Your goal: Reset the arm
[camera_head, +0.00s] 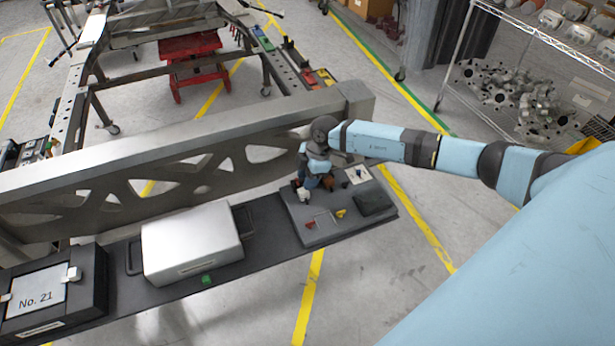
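My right arm (460,155), light blue with dark joints, reaches in from the right. Its wrist bends down over the right end of the dark shelf. My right gripper (315,188) is small in view, above or among items on the grey tool board (325,228). Whether its fingers are open or shut, or touch anything, cannot be made out. My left arm and gripper do not show.
The chassis beam (200,150) runs behind the shelf. A silver case (190,242) and a black "No. 21" box (75,290) stand left of the board. A wire rack (540,80) with metal parts is at upper right. Floor in front is clear.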

